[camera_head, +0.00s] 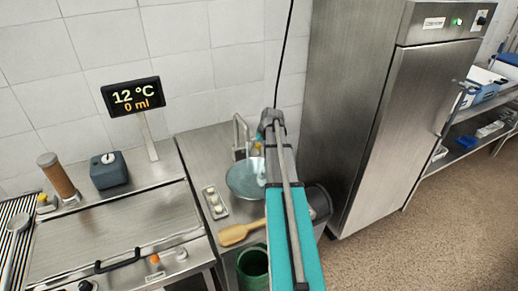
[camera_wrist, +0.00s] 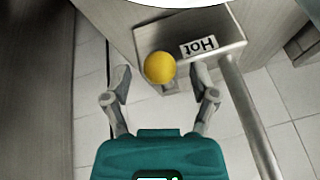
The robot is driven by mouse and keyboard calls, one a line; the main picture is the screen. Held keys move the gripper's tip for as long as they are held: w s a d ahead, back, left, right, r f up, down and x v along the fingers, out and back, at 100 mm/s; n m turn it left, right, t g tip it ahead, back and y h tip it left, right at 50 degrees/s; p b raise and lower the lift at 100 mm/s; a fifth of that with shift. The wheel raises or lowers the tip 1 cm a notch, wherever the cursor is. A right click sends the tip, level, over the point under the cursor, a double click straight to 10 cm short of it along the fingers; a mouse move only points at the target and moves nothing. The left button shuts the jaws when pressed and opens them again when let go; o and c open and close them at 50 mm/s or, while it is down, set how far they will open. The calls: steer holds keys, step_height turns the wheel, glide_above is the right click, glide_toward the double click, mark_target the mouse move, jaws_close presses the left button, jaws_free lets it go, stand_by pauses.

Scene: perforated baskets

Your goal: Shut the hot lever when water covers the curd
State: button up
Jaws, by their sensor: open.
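In the wrist view a round yellow knob (camera_wrist: 159,67) shows between the two fingertips of my gripper (camera_wrist: 158,76). My gripper is open, with a gap on each side of the knob. A label reading "Hot" (camera_wrist: 199,46) sits on the grey block (camera_wrist: 220,32) beside the knob. In the head view my arm reaches toward the sink corner and hides much of the lever area. A round metal basin (camera_head: 243,180) stands below the tap (camera_head: 238,132). I cannot make out curd or water in it. The display (camera_head: 133,96) reads 12 °C and 0 ml.
A wooden paddle (camera_head: 240,233) lies on the counter in front of the basin, near a small tray (camera_head: 215,203). A green bin (camera_head: 253,265) stands below. A tall steel cabinet (camera_head: 374,110) rises to the right. A white rim (camera_wrist: 165,3) crosses the wrist view's top.

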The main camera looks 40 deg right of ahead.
steer(key=shift+f, duration=0.15)
jaws_close()
stand_by(0.4)
